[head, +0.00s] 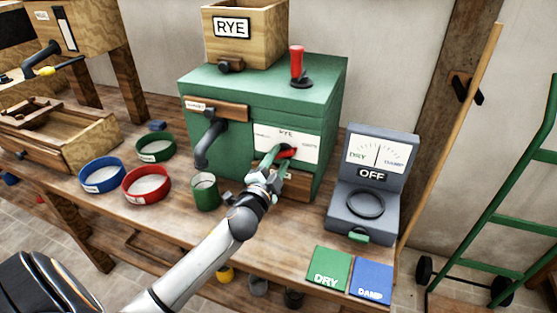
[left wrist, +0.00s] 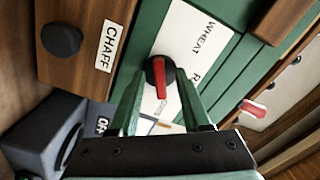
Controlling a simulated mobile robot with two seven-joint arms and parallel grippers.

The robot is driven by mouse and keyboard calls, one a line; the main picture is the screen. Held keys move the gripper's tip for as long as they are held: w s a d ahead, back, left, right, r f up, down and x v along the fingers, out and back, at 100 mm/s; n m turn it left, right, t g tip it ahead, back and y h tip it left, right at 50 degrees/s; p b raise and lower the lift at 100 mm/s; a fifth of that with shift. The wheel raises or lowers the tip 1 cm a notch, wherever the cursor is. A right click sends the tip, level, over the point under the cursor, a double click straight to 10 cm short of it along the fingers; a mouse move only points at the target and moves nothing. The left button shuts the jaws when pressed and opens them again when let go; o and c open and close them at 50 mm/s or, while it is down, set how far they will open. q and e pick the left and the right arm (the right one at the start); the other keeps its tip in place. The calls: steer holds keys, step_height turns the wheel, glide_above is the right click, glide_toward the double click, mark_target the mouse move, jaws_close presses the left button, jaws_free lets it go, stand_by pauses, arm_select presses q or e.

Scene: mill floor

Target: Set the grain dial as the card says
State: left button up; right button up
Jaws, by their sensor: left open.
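The grain dial's white plate (head: 298,143) is on the front of the green mill (head: 240,110). It reads RYE at its top middle; its side labels are too small to read there. In the left wrist view the plate (left wrist: 190,50) reads WHEAT, with an R beginning beside it. The black knob (left wrist: 152,72) has a red pointer (left wrist: 161,80), which points to the right side of the plate in the head view. My left gripper (head: 272,158) is open, its fingers either side of the pointer; contact cannot be told. The card (head: 232,28) on the hopper reads RYE.
A grey meter (head: 372,175) reading OFF stands at the right, with DRY (head: 328,268) and DAMP (head: 371,281) cards before it. A CHAFF drawer (left wrist: 85,40) is beside the dial. A green cup (head: 205,192) and several round pans stand left of my arm.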

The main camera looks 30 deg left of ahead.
arm_select(q)
jaws_close()
